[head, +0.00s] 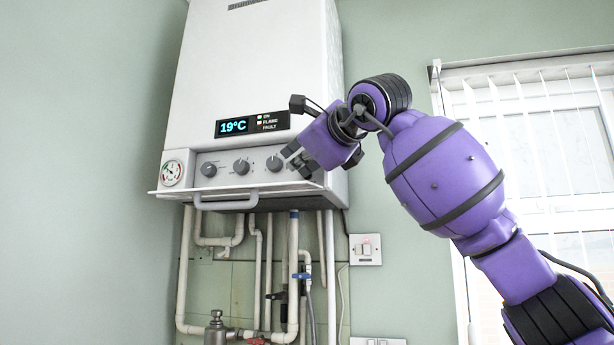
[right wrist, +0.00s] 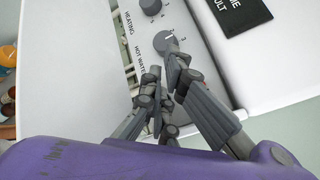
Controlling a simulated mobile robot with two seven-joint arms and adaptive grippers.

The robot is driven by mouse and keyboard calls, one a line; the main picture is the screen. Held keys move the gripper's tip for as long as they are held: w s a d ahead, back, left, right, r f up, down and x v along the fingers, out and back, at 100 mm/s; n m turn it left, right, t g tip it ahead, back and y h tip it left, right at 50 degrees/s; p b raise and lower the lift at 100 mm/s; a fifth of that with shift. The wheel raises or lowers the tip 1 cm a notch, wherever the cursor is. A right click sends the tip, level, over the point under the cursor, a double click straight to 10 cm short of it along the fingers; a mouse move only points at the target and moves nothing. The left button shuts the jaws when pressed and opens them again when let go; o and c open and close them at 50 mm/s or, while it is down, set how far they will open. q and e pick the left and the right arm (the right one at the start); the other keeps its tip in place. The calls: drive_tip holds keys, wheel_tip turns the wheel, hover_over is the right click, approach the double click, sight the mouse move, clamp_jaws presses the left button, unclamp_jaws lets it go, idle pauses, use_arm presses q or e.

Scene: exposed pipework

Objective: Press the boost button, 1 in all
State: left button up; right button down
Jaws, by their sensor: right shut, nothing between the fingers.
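The white boiler (head: 260,70) hangs on the wall in the head view, with a grey control panel (head: 225,160) low on its front. My right gripper (head: 292,157) is shut and empty at the panel's right end, just right of the rightmost visible knob (head: 274,164). In the right wrist view its fingertips (right wrist: 165,65) are close together over the panel, near the hot water knob (right wrist: 164,42). I cannot tell whether they touch the panel. The boost button cannot be made out; the gripper covers that end of the panel. My left gripper is not in view.
A lowered white flap with a grey handle (head: 226,203) juts out below the panel. The display (head: 252,124) reads 19°C, and a gauge (head: 172,172) is at the panel's left. Pipes (head: 292,260) run below. A wall switch (head: 365,249) and window blinds (head: 540,130) are to the right.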

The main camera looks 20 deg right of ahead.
drive_tip(key=shift+s+a, duration=0.2)
drive_tip(key=shift+s, duration=0.1)
drive_tip(key=shift+s+a, duration=0.7)
drive_tip(key=shift+s, duration=0.35)
drive_tip(key=shift+s+a, duration=0.7)
drive_tip(key=shift+s, duration=0.35)
